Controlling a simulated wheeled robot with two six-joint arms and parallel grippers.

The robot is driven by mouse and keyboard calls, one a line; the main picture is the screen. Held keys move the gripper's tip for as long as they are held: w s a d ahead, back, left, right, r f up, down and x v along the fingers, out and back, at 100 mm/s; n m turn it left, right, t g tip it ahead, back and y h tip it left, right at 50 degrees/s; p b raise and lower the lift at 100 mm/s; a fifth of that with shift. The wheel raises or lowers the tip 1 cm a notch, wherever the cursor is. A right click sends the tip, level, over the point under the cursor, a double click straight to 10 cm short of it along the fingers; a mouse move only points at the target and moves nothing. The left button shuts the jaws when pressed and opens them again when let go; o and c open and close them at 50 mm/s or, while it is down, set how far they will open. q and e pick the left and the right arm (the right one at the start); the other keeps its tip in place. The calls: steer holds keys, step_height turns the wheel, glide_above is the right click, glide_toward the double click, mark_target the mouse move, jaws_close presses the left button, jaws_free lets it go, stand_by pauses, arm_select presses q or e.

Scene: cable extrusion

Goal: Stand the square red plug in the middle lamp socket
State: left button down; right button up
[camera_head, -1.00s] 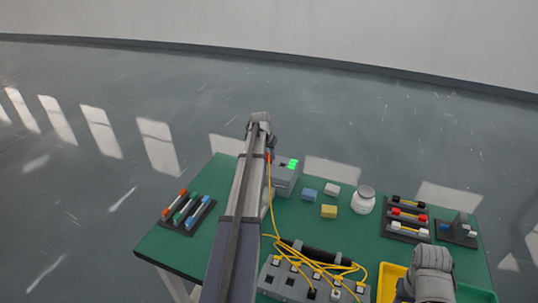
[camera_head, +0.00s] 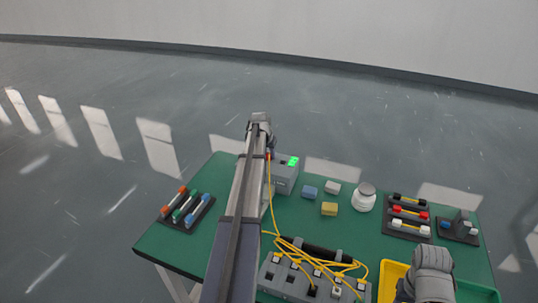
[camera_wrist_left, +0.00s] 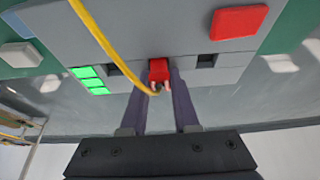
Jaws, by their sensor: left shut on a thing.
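The square red plug (camera_wrist_left: 159,70) is between the two fingers of my left gripper (camera_wrist_left: 160,88), which is shut on it. In the left wrist view the plug meets the face of the grey lamp box (camera_wrist_left: 190,25), in the middle position between two dark square sockets. It covers the middle socket, so I cannot tell how deep it sits. Green lamps (camera_wrist_left: 88,80) glow on the box's left. In the head view the plug (camera_head: 268,156) shows beside the lamp box (camera_head: 284,183). My right gripper (camera_head: 430,277) hangs over the yellow tray (camera_head: 386,285), its fingers hidden.
A yellow cable (camera_head: 271,200) runs from the plug to a grey multi-socket block (camera_head: 293,287) with tangled cables. Small blue, white and yellow blocks, a white jar (camera_head: 364,197) and racks of coloured parts (camera_head: 406,217) stand on the green table (camera_head: 235,265). A red button (camera_wrist_left: 238,22) is on the lamp box.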

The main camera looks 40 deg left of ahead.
mark_target(267, 164)
arm_select(q)
steer(key=shift+s+d+f, duration=0.15)
steer(key=shift+s+f, duration=0.05)
steer(key=c, duration=0.8)
jaws_free()
steer(key=shift+o, duration=1.1)
steer(key=shift+r, duration=0.15)
steer(key=shift+s+r+p, duration=0.1)
steer(key=shift+r+p, duration=0.05)
steer(key=shift+p, duration=0.35)
steer(key=a+p+v, duration=0.1)
steer(key=p+v, duration=0.5)
steer(key=v, duration=0.1)
steer(key=shift+d+r+p, duration=0.25)
steer(key=shift+d+p, duration=0.1)
steer(key=shift+d, duration=0.1)
